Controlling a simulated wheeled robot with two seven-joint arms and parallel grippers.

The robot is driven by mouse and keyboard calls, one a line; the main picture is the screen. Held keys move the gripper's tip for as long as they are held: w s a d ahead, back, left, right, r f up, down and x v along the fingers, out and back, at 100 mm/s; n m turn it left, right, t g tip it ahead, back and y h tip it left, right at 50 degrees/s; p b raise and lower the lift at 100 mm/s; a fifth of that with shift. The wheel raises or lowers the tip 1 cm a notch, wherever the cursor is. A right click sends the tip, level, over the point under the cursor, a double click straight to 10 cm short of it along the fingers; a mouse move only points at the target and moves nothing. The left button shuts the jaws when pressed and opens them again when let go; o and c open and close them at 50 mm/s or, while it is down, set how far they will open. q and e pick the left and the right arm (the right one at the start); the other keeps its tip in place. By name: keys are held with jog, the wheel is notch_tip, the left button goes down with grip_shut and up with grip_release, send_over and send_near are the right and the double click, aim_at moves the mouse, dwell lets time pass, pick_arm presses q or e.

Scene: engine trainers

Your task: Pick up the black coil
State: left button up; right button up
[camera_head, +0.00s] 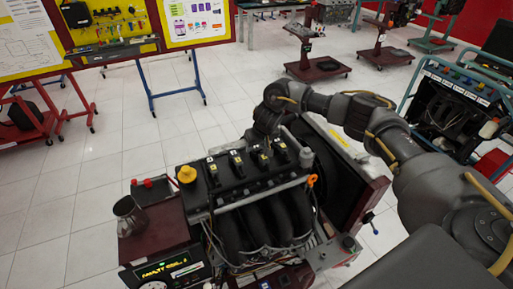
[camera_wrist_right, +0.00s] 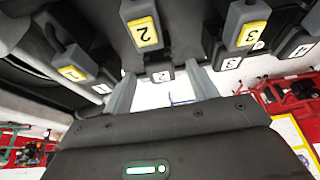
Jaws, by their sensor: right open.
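Several black coils with yellow number labels stand in a row on top of the engine (camera_head: 270,222). In the right wrist view, the coil labelled 2 (camera_wrist_right: 145,12) is near the middle, with the coil labelled 3 (camera_wrist_right: 248,18) to its right. A smaller dark part with a white 2 label (camera_wrist_right: 161,66) shows between the fingers' directions. My right gripper (camera_wrist_right: 160,92) is open, its two grey fingers apart with nothing seen held between them. In the head view my right gripper (camera_head: 262,140) is at the far side of the coil row, its fingertips hard to make out. My left gripper is out of view.
A metal cup (camera_head: 129,214) stands on the dark red stand (camera_head: 165,228) left of the engine. A yellow cap (camera_head: 186,174) sticks up at the engine's left end, and a dark panel (camera_head: 335,175) stands behind its right side. Open tiled floor lies to the left.

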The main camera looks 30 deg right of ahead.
jog(key=shift+x, duration=0.85)
jog(key=shift+c, duration=0.5)
jog(key=shift+w, duration=0.1)
jog(key=c, duration=1.1)
jog(key=shift+o, duration=0.2)
jog(key=shift+r, duration=0.15)
